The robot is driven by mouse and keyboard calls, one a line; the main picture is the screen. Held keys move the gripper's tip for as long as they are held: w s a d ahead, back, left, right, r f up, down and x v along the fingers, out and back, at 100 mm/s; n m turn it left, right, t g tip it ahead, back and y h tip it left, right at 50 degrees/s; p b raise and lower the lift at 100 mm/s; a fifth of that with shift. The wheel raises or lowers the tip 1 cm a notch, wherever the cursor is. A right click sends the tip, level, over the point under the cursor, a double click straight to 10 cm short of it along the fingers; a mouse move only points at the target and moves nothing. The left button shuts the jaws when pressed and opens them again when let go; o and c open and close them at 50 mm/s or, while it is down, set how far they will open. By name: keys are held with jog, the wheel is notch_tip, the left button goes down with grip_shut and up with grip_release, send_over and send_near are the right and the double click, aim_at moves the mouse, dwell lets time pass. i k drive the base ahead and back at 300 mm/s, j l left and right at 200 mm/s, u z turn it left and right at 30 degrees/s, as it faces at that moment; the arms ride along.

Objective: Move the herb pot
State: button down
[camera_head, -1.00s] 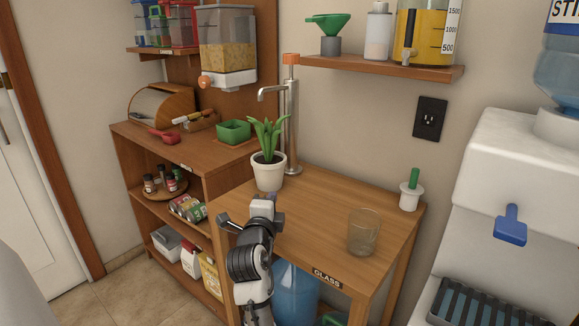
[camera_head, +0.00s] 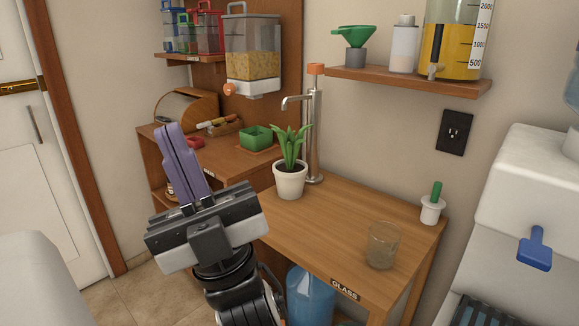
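The herb pot (camera_head: 290,182) is a white pot with a green leafy plant. It stands upright on the wooden table, just left of a metal tap. My gripper (camera_head: 170,130) is at the left, raised, with its purple fingers pointing up and slightly left. The fingers lie close together with only a thin dark line between them, and nothing shows in them. The gripper is apart from the pot, to its left in the picture.
A metal tap (camera_head: 313,135) stands right behind the pot. A glass (camera_head: 383,246) and a white holder with a green handle (camera_head: 432,206) stand to the right. A green box (camera_head: 257,138) is behind left. The table (camera_head: 335,215) is clear between pot and glass.

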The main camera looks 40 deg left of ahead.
aim_at(290, 180)
jog(key=j+u, duration=0.45)
jog(key=j, duration=2.5)
jog(key=i, duration=0.45)
